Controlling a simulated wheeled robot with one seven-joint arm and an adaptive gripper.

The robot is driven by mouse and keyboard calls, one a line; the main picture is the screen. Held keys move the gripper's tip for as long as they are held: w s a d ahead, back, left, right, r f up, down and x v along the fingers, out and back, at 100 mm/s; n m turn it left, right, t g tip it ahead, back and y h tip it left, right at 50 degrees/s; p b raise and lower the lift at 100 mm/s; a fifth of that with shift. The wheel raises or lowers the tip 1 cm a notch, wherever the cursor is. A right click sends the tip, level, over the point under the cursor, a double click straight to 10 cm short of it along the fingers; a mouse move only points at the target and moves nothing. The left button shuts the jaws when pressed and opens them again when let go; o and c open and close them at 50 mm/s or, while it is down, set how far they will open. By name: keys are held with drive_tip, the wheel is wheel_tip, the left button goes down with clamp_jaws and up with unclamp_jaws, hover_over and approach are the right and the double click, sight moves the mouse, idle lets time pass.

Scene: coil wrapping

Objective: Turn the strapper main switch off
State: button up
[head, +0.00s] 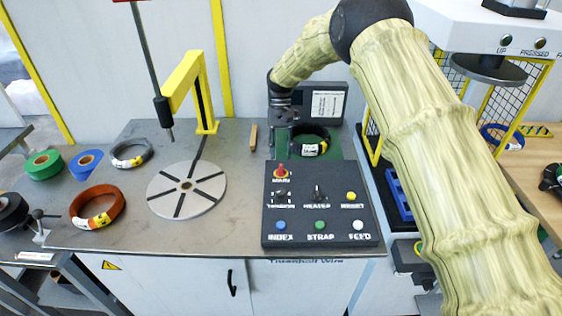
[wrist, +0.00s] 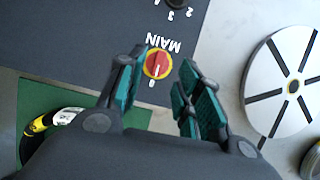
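The main switch is a red knob on a yellow round plate (wrist: 158,63), marked MAIN, on the dark control panel (wrist: 75,30). In the head view the main switch (head: 281,171) sits at the panel's top left corner. A 0 mark shows beside the knob in the wrist view; the knob's exact setting is hard to tell. My gripper (wrist: 160,72) is open and empty, its green-padded fingers spread on either side of the switch in the picture. In the head view my gripper (head: 283,142) is just behind the switch, apparently above the panel, not visibly touching it.
The control panel (head: 320,230) also carries a tension knob, a heater toggle and several coloured buttons close by. A dark coil (head: 312,141) lies on a green mat behind. A round turntable (head: 186,189) and a yellow post (head: 205,95) stand to the left.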

drive_tip(key=v, duration=0.6)
drive_tip(key=shift+r, duration=0.25)
